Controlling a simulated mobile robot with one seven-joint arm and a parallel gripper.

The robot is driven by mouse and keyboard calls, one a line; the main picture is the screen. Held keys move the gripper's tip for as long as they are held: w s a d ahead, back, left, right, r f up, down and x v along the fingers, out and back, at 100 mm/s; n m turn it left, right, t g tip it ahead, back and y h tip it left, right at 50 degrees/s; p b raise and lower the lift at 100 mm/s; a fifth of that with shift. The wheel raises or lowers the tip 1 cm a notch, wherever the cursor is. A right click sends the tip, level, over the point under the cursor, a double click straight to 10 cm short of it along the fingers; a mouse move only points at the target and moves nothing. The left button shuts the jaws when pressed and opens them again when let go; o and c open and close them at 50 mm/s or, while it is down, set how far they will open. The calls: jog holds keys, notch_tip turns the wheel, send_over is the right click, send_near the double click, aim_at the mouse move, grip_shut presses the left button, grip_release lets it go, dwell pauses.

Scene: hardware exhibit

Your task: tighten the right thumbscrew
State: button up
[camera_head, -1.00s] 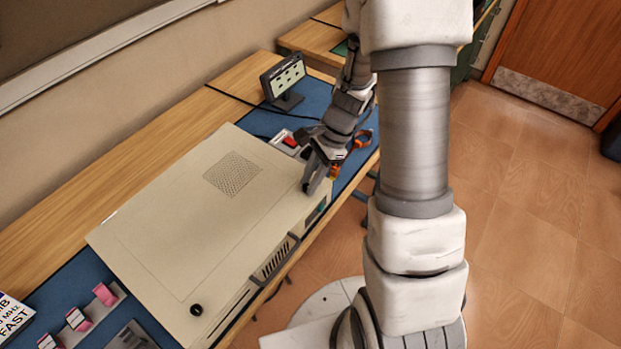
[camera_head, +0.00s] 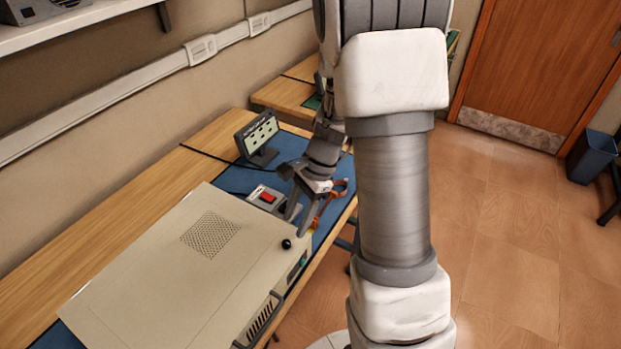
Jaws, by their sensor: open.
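The right thumbscrew (camera_head: 286,243) is a small black knob at the right corner of the beige computer case (camera_head: 150,285). It stands upright on the top panel and is fully visible. My gripper (camera_head: 299,216) is open, just beyond the thumbscrew and slightly to its right, past the case's far edge. Its fingers point down and are apart from the knob. I see nothing between them. The other end of the case is cut off by the picture's lower edge.
A small display (camera_head: 258,138) stands further back. The case top around the thumbscrew is clear.

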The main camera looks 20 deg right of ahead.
jog(key=p+v, duration=0.1)
jog(key=v, duration=1.1)
jog(key=shift+a, duration=0.1)
